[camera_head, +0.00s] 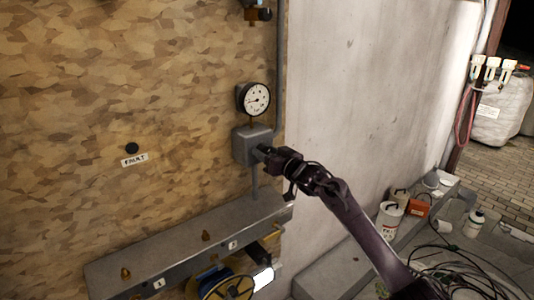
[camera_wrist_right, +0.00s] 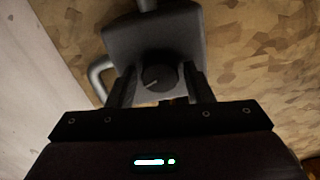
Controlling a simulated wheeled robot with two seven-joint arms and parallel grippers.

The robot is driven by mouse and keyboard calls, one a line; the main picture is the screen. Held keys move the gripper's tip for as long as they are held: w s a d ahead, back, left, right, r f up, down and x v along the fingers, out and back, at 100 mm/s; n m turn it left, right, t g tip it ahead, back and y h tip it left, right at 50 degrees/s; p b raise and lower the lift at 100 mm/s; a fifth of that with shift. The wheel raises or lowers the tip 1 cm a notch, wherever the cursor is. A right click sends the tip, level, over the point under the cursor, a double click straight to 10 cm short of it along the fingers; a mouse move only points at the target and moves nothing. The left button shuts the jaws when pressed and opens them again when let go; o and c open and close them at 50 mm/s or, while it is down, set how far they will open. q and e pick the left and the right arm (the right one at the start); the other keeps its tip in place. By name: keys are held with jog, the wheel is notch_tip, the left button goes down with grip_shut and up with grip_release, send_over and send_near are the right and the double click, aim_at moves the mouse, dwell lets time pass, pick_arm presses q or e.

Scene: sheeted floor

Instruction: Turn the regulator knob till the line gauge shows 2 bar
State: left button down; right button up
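The line gauge (camera_head: 257,99), a round white dial with a dark rim, stands above the grey regulator box (camera_head: 246,146) on the chipboard wall. Its needle points roughly left; the numbers are too small to read. My right gripper (camera_head: 265,150) is at the front of the box and hides the knob in the head view. In the right wrist view the dark round regulator knob (camera_wrist_right: 158,78) with a pale pointer line lies between the fingers of my right gripper (camera_wrist_right: 161,88). The fingers are apart, one on each side, with gaps beside the knob. My left gripper is out of view.
A grey ledge (camera_head: 190,243) with brass fittings runs below the box. A yellow-and-blue reel (camera_head: 228,287) is under it. A black FAULT button (camera_head: 131,148) is on the wall at left.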

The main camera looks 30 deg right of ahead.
jog(key=shift+o, duration=0.6)
jog(key=shift+s+f, duration=0.1)
jog(key=shift+s, duration=0.1)
jog(key=s+b, duration=0.3)
jog(key=s, duration=0.4)
jog(key=shift+s+d, duration=0.2)
jog(key=shift+d, duration=0.1)
